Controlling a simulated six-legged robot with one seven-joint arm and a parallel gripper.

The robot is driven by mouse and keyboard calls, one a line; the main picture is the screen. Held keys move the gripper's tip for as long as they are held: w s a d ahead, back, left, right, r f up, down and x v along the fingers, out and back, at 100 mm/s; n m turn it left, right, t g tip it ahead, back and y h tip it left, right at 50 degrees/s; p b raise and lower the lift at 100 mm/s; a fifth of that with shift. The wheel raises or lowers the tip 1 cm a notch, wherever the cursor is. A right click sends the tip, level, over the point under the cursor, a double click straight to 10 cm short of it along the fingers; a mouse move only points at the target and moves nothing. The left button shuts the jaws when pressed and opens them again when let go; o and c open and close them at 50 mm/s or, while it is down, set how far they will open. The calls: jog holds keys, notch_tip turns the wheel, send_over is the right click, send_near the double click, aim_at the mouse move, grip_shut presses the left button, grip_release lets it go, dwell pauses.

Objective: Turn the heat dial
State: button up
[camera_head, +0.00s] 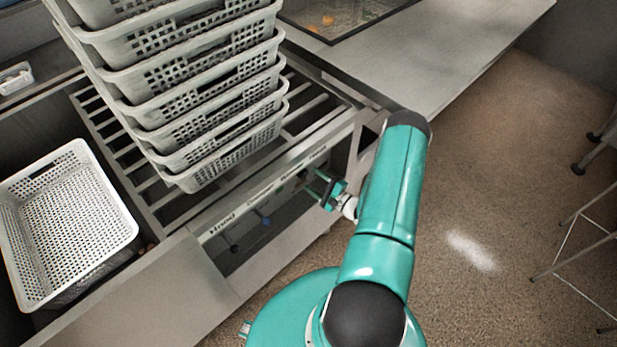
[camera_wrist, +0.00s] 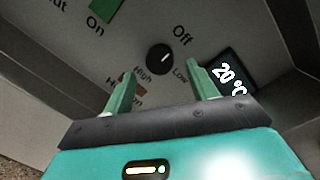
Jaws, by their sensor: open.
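The heat dial, a round black knob (camera_wrist: 160,59), sits on the grey control panel (camera_wrist: 215,28) in the wrist view, with "High" and "Low" printed beside it. My gripper (camera_wrist: 162,78) is open, and its two green fingers stand apart on either side below the knob. The knob shows between the fingertips; I cannot tell whether they touch it. In the head view my gripper (camera_head: 325,187) is at the right end of the panel front, and the dial cannot be made out there.
A green switch (camera_wrist: 105,14) marked "On" and a display (camera_wrist: 232,72) reading "20 °C" flank the knob. In the head view, stacked grey baskets (camera_head: 205,100) stand on the slatted rack above the panel. A white basket (camera_head: 70,215) sits at left. Open floor (camera_head: 500,160) lies right.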

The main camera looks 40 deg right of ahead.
aim_at(305, 175)
jog(key=shift+x, duration=1.5)
jog(key=c, duration=1)
